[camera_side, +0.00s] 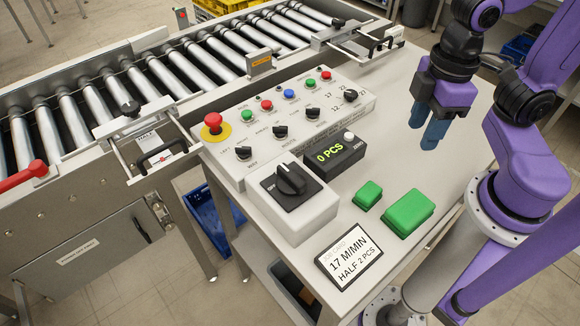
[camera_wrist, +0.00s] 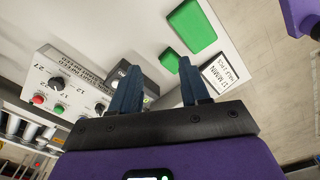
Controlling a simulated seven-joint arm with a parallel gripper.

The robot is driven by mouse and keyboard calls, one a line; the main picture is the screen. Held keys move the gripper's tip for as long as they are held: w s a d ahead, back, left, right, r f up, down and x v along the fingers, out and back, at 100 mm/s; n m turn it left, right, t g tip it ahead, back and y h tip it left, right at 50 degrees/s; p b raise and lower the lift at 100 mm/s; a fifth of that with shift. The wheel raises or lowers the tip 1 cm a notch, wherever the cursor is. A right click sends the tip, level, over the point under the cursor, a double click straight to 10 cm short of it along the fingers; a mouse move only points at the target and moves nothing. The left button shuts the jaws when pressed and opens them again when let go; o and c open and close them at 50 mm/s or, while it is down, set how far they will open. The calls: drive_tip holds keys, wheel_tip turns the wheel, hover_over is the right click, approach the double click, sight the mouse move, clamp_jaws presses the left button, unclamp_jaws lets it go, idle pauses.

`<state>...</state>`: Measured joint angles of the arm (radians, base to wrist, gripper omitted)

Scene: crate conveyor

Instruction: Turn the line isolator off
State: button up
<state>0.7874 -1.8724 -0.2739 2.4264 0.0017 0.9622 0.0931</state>
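The line isolator looks to be the large black rotary knob (camera_side: 290,180) on a black plate atop a white box (camera_side: 305,220), at the near end of the control panel in the side view. Its handle lies slightly slanted, from upper left to lower right. My gripper (camera_side: 428,130) hangs above the table, to the right of and apart from the isolator. Its two blue fingers (camera_wrist: 158,92) stand apart with nothing between them.
The control panel (camera_side: 225,165) carries small knobs, coloured buttons and a red mushroom button (camera_side: 213,121). A counter (camera_side: 335,157) reading 0 PCS, two green blocks (camera_side: 408,213) and a job card (camera_side: 349,255) stand near the isolator. The roller conveyor (camera_side: 150,80) runs behind.

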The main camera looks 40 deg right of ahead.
drive_tip(key=w+a+r+m, duration=0.5)
drive_tip(key=w+a+r, duration=0.15)
drive_tip(key=a, duration=0.35)
drive_tip(key=m, duration=0.6)
approach(289, 172)
wheel_tip(289, 172, down, 9)
drive_tip(key=shift+w+a+r, duration=0.15)
drive_tip(key=shift+r, duration=0.05)
drive_tip(key=shift+c, duration=0.4)
clamp_jaws()
